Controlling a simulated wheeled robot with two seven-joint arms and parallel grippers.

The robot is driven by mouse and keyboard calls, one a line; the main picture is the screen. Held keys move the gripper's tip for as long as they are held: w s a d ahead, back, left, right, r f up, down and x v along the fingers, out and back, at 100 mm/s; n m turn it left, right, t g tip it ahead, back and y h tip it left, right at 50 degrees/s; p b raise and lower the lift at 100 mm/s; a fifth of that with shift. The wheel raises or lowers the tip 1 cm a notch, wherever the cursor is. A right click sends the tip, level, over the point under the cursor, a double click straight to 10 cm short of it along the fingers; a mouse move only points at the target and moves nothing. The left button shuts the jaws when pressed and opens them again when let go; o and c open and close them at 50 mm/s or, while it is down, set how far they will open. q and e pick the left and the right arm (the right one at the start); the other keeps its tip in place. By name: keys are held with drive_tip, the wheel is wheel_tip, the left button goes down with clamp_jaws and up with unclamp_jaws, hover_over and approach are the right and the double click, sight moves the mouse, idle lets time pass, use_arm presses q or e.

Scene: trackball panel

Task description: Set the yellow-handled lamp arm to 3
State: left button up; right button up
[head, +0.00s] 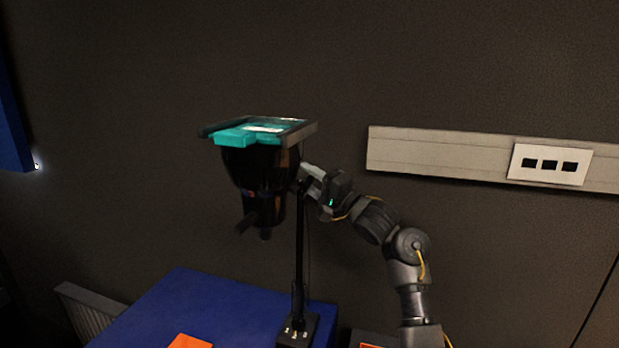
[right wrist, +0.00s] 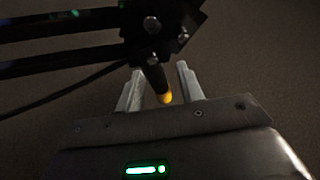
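The lamp stand has a slim black post (head: 299,235) on a small black base (head: 297,331) with small pale marks too small to read. In the right wrist view, the black bars of the lamp arm (right wrist: 60,63) run in from the left to a bolted joint. A short dark handle with a yellow tip (right wrist: 165,98) points down from that joint. My right gripper (head: 311,173) is at the top of the post. Its fingers (right wrist: 158,88) are apart, one on each side of the yellow handle, with gaps visible. The handle is hidden in the head view. My left gripper is not in view.
A blue table (head: 225,300) with an orange patch (head: 190,341) lies below. A grey wall rail (head: 440,152) with a socket plate (head: 549,165) is behind on the right.

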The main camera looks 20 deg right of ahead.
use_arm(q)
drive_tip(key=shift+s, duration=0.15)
use_arm(e)
clamp_jaws()
